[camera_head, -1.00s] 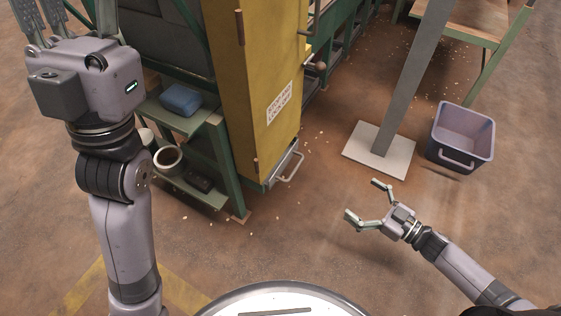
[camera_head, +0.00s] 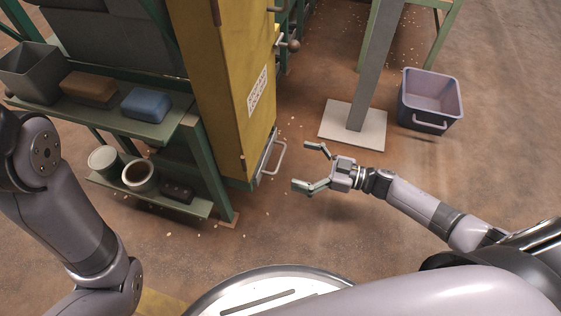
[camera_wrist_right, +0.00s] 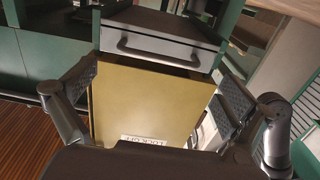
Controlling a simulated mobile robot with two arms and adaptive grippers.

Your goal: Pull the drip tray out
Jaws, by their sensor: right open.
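The drip tray (camera_head: 264,157) is a grey metal drawer low at the foot of the yellow cabinet (camera_head: 215,80), with a bar handle (camera_head: 279,157) sticking out. In the right wrist view the tray front (camera_wrist_right: 165,47) and its dark handle (camera_wrist_right: 170,48) lie above the yellow panel, near the top centre. My right gripper (camera_head: 308,167) is open and empty, a short way right of the handle and not touching it; its fingers point toward the cabinet. My left gripper is out of view; only my left arm shows.
A green shelf (camera_head: 150,122) left of the cabinet holds a brown block (camera_head: 90,89), a blue block (camera_head: 146,105) and a grey bin (camera_head: 38,73); cups stand below. A grey post's base plate (camera_head: 353,128) and a purple bin (camera_head: 430,100) stand right. Floor before the tray is open.

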